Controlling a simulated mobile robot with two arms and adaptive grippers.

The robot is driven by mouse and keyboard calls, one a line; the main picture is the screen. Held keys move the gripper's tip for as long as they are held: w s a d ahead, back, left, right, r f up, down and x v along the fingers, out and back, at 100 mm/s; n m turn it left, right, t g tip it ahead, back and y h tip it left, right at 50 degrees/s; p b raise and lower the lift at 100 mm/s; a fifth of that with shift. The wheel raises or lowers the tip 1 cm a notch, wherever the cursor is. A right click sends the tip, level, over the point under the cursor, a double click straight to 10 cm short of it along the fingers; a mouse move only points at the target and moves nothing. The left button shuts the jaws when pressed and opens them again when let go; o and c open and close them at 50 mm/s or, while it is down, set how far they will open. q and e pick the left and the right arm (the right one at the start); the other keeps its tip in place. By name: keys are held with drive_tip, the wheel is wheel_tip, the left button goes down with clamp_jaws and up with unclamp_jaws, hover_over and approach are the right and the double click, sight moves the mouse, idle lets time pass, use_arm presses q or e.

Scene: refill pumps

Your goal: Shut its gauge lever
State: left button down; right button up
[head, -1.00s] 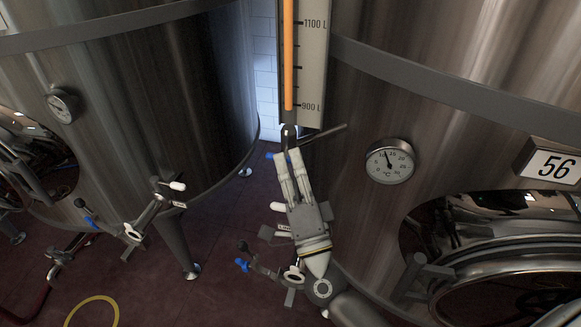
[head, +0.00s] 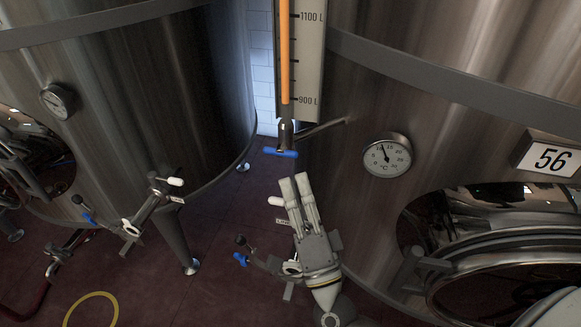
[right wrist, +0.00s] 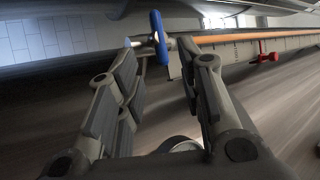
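The gauge lever (head: 280,152) is a blue handle at the foot of the level gauge (head: 308,60) beside tank 56. It lies crosswise to the upright gauge tube. In the right wrist view the blue lever (right wrist: 159,38) shows just beyond the fingertips, between their lines. My right gripper (head: 292,178) is below the lever in the head view, apart from it, with its fingers pointing up toward it. Its fingers (right wrist: 162,58) are spread and empty in the right wrist view. My left gripper is not in view.
The steel tank with plate 56 (head: 553,160) curves close on the right, with a dial thermometer (head: 387,156). A pipe (head: 322,129) joins the gauge foot to it. Low valves with a blue handle (head: 241,259) stand left of my gripper.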

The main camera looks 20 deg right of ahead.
drive_tip(key=v, duration=0.5)
drive_tip(key=shift+s+f, duration=0.1)
drive_tip(key=shift+s, duration=0.2)
